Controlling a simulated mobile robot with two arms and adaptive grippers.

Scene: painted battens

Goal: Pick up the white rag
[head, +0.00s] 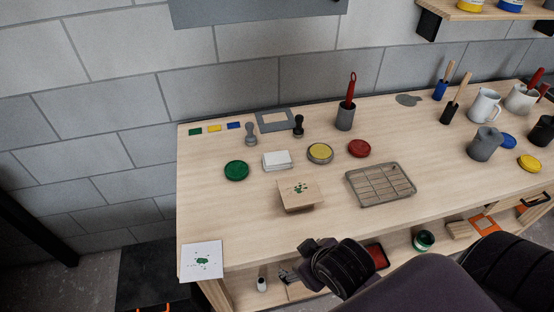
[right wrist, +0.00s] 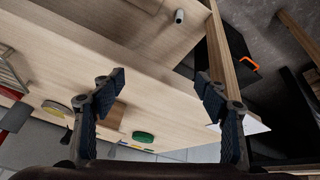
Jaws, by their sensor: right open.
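A small white folded stack (head: 277,160), which looks like the white rag, lies flat on the wooden bench between the green lid and the yellow lid. I cannot make it out in the right wrist view. My right gripper (head: 297,262) is at the bench's front edge, nearer to me than the stack and apart from it. In the right wrist view my right gripper (right wrist: 159,76) has its two fingers spread, with nothing between them. My left gripper is not in view.
A wooden block with green marks (head: 299,194) stands between my right gripper and the white stack. The green lid (head: 237,170), yellow lid (head: 320,152) and a wire rack (head: 381,184) are around it. A printed white card (head: 201,262) lies at the left front corner.

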